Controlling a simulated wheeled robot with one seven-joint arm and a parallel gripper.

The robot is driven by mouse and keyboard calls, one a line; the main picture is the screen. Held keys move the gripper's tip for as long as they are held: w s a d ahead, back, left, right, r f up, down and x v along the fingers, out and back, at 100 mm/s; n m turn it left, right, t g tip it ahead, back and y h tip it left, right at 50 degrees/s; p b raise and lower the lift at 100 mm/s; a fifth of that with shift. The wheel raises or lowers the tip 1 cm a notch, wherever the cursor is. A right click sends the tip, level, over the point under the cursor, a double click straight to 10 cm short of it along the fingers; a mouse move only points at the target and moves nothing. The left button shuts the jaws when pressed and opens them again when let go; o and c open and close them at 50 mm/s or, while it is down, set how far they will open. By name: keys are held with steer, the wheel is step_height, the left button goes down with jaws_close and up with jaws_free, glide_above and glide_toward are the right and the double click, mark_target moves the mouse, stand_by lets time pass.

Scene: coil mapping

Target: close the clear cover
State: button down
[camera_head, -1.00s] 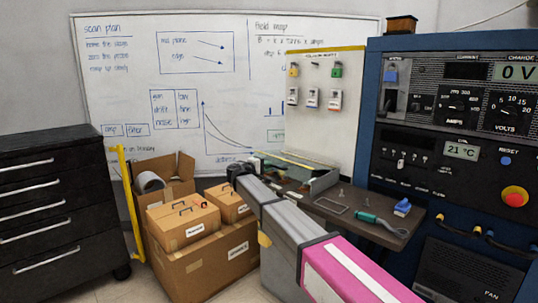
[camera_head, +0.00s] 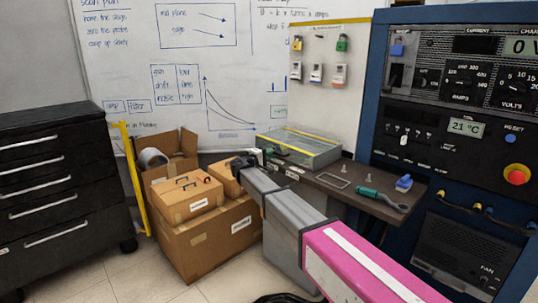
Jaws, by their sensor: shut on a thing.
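The clear cover (camera_head: 301,141) is a see-through panel with a yellow strip, on top of a low glass-sided box (camera_head: 322,158) at the back of the dark bench. It looks flat or nearly flat over the box; I cannot tell whether it touches the rim all round. My arm reaches in from the lower right, and my gripper (camera_head: 259,157) is at the box's front left corner. It is shut on the cover's edge, though the fingers are small and partly hidden by the black wrist.
A green-handled tool (camera_head: 378,197), a blue clip (camera_head: 404,183) and a metal frame (camera_head: 332,180) lie on the bench (camera_head: 348,193) right of the box. Cardboard boxes (camera_head: 208,240) are stacked left of my arm. A blue instrument rack (camera_head: 455,150) stands at right.

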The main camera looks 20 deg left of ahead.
steer(key=c, duration=1.2)
jaws_free()
steer(key=shift+w+f, duration=0.1)
steer(key=shift+f, duration=0.4)
steer(key=shift+o, duration=0.2)
steer(key=shift+r, duration=0.15)
steer(key=r+v, duration=0.1)
steer(key=v, duration=0.9)
steer(key=shift+s+f, duration=0.4)
steer(key=shift+f, duration=0.05)
steer(key=shift+a, duration=0.1)
